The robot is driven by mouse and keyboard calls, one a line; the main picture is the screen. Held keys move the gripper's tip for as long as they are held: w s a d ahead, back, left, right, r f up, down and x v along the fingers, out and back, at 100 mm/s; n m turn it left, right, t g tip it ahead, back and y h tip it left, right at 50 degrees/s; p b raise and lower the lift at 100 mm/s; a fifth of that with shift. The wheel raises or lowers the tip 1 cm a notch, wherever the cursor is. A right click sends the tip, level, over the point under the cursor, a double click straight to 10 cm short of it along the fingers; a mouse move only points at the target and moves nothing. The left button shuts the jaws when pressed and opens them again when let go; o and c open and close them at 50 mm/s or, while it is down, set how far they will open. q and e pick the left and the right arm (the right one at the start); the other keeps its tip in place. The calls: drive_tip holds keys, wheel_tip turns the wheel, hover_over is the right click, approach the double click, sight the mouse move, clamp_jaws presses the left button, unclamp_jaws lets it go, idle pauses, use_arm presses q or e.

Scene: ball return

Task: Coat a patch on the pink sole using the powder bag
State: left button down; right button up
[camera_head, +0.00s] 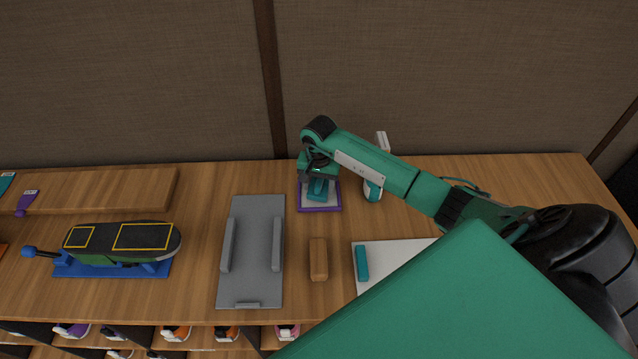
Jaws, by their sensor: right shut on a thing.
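My right gripper (315,178) reaches down over a purple-rimmed pale tray (321,209) at the back middle of the bench. It is shut on a small teal item (319,190), partly hidden by the gripper; I cannot tell whether this is the powder bag. An upturned shoe (121,240) lies sole up on a blue stand (75,268) at the left. Its sole looks dark grey, not pink, with two yellow-outlined patches. I see no clearly pink sole on the bench. My left gripper is not in view.
A grey fixture (252,283) with two rails lies mid-bench, beside a brown block (318,259). A teal bar (362,263) lies on a white sheet (392,254). A teal-and-white item (373,188) stands behind my right arm. Several shoes fill shelves below the front edge.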

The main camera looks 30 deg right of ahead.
sight(319, 181)
drive_tip(key=shift+f+b, duration=0.5)
idle(0.8)
drive_tip(key=shift+f+b, duration=0.1)
drive_tip(key=shift+b, duration=0.2)
idle(1.6)
wheel_tip(319, 181, up, 2)
drive_tip(key=shift+r+p, duration=0.1)
drive_tip(key=shift+p, duration=0.4)
drive_tip(key=shift+r+p, duration=0.95)
drive_tip(key=shift+r, duration=1.5)
drive_tip(key=shift+a, duration=0.1)
drive_tip(key=s+a+r+n, duration=0.9)
drive_tip(key=s+a+r, duration=0.3)
drive_tip(key=a, duration=0.3)
drive_tip(key=shift+s, duration=0.7)
